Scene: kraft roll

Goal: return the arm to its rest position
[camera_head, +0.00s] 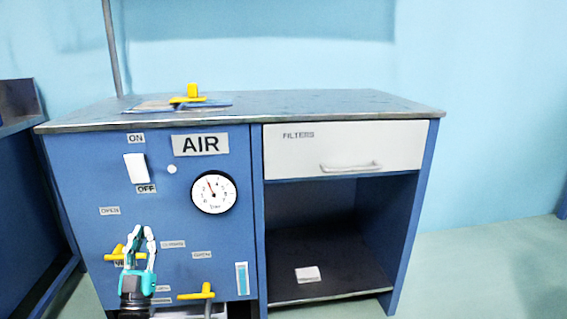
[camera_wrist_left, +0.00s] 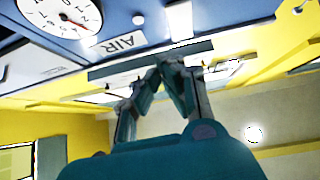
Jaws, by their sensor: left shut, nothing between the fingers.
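My left gripper (camera_head: 143,236) is in front of the lower left of the blue cabinet panel (camera_head: 100,185) in the head view, pointing up. Its teal and grey fingers are shut and empty. The gripper also shows in the left wrist view (camera_wrist_left: 168,68), with its fingertips together below the upside-down AIR label (camera_wrist_left: 118,44). A yellow valve handle (camera_head: 115,256) is just left of the gripper in the head view, partly overlapped by it. I cannot tell whether they touch. My right gripper is not in view.
The panel has a white switch (camera_head: 136,168), a pressure gauge (camera_head: 214,192) and a second yellow handle (camera_head: 197,295). A yellow-handled item (camera_head: 188,97) sits on the bench top (camera_head: 330,102). The FILTERS drawer (camera_head: 345,150) is shut above an open shelf holding a small card (camera_head: 308,274). Floor at right is clear.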

